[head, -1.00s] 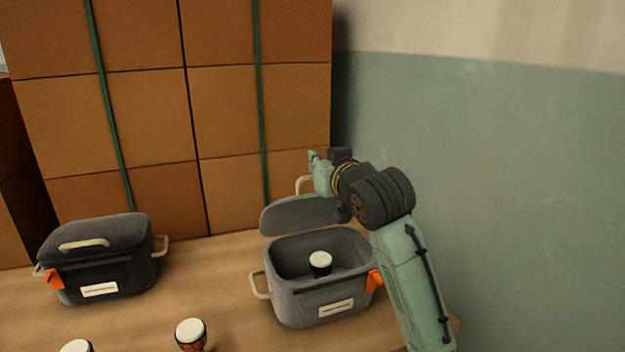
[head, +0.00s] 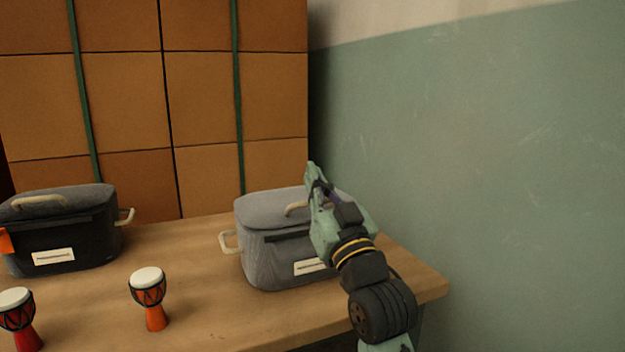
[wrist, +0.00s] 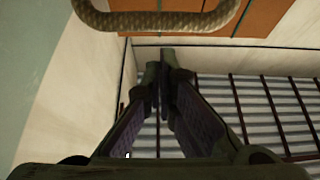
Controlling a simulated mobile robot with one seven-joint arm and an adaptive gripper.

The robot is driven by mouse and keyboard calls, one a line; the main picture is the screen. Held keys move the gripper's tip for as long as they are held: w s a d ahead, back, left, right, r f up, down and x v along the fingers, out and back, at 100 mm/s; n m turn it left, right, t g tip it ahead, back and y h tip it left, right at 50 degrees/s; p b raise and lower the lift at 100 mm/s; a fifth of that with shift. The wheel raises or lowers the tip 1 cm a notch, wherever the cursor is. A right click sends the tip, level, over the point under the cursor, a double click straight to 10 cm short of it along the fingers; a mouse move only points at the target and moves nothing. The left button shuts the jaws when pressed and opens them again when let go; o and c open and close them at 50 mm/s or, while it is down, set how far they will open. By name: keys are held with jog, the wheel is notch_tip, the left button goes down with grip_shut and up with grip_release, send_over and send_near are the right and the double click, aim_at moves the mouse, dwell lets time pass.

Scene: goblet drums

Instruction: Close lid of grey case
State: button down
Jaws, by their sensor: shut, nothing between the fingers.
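The grey case (head: 277,262) stands on the table at the centre right, with a white label on its front. Its grey lid (head: 270,207) lies down over the top, and the inside is hidden. A pale handle (head: 295,209) on the lid is partly behind my gripper. My gripper (head: 311,170) is shut and empty, pointing up above the right part of the lid; I cannot tell whether it touches it. In the wrist view its fingertips (wrist: 165,55) are together, with a curved tan bar (wrist: 155,20) beyond them; I cannot tell whose it is.
A dark case (head: 70,235) with its lid down stands at the left. Two small goblet drums (head: 148,290) with white heads stand at the front left. Stacked brown boxes (head: 110,100) rise behind the table (head: 205,310). A green and cream wall (head: 480,130) is at the right.

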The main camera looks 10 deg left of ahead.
jog(key=shift+s+d+f+b, duration=0.1)
jog(key=shift+s+f+b, duration=0.1)
jog(key=shift+f, duration=0.25)
jog(key=shift+s+d+f+b, duration=0.1)
jog(key=shift+f+b, duration=0.1)
jog(key=shift+f, duration=0.2)
